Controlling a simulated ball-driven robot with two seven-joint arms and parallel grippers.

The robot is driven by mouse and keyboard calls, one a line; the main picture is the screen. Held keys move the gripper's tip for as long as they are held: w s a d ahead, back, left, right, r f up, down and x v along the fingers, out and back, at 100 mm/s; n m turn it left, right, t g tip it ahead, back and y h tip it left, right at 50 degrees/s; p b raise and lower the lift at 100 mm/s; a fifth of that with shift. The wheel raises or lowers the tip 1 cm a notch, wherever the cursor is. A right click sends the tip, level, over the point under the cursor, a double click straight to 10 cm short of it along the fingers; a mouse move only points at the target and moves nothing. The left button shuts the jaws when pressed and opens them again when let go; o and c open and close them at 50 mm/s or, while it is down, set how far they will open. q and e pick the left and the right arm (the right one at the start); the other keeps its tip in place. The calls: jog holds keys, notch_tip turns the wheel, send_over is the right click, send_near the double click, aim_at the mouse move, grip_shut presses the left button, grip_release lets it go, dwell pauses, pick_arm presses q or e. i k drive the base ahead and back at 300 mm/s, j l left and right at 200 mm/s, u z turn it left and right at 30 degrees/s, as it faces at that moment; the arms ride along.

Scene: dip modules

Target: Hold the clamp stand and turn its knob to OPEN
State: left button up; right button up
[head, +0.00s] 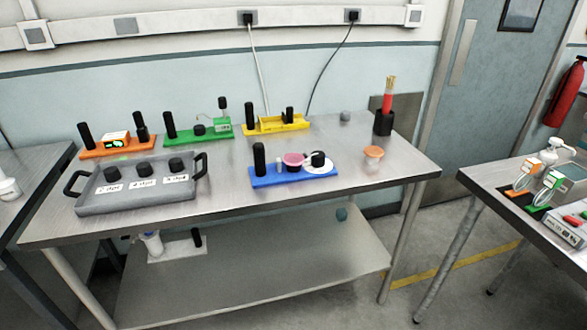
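Neither of my grippers shows in the head view. I cannot tell for sure which unit is the clamp stand. The green-based unit (190,134) at the back of the steel table has a black post at its left, a low black knob (199,129) and a thin bent wire beside a green block (223,125). The orange-based unit (118,147) is left of it, the yellow-based unit (262,128) right of it. No OPEN mark is readable.
A grey tray (148,207) with several black knobs and paper labels fills the table's front left. A black holder (383,123) with red-handled sticks and an orange-lidded cup (373,153) stand at the right.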

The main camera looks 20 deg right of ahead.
aim_at(317, 157)
jog(key=i+l, duration=1.05)
jog(key=i, duration=0.25)
